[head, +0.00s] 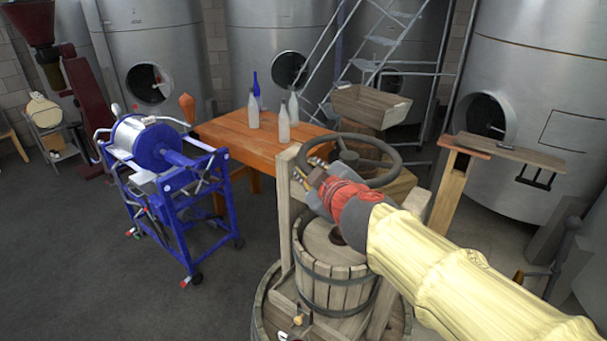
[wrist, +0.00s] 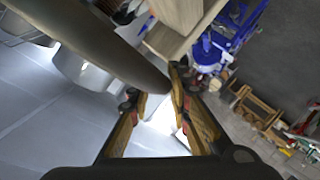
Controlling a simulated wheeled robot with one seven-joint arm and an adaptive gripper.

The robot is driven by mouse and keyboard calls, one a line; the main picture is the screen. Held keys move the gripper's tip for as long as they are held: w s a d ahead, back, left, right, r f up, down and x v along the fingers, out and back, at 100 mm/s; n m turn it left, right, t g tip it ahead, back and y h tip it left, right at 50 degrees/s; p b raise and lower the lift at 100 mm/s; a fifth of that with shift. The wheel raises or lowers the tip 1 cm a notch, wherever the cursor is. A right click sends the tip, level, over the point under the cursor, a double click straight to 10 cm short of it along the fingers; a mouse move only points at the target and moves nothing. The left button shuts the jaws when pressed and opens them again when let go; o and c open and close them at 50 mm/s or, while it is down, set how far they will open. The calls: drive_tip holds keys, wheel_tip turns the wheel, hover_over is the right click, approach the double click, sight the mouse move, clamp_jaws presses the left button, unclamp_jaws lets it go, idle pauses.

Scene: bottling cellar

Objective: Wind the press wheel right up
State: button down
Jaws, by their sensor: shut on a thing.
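The press wheel (head: 386,148) is a dark grey ring with spokes, lying about level above the wooden press (head: 318,284). My gripper (head: 308,172) reaches in from the right and is at the near left part of the rim. In the wrist view the rim (wrist: 95,42) runs from the upper left to between the fingers of my gripper (wrist: 160,90), which is shut on it. My arm and gripper hide the near part of the rim. The press has a slatted basket with metal hoops and a round wooden lid, below the wheel.
An orange-brown table (head: 225,133) with several bottles stands behind the press. A blue wheeled frame with a drum (head: 152,145) stands to the left. A wooden crate (head: 370,105) and a wooden stand (head: 450,190) are close behind and right. Steel tanks line the back. Left foreground floor is clear.

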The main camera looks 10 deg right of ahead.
drive_tip(key=shift+s+d+r+n+y+p, duration=0.8)
drive_tip(key=shift+n+y+p, duration=0.25)
drive_tip(key=shift+y, duration=0.25)
drive_tip(key=shift+s+d+f+n+g+y+p, duration=0.1)
drive_tip(key=shift+s+d+n+g+y+p, duration=0.15)
drive_tip(key=shift+n+g+y+p, duration=0.25)
drive_tip(key=c, duration=2.1)
unclamp_jaws()
drive_tip(key=shift+o, duration=1.4)
drive_tip(key=shift+d+f, duration=0.15)
drive_tip(key=shift+d, duration=0.1)
drive_tip(key=o, duration=0.5)
drive_tip(key=shift+f, duration=0.25)
drive_tip(key=shift+s+a, duration=0.1)
drive_tip(key=shift+a, duration=0.05)
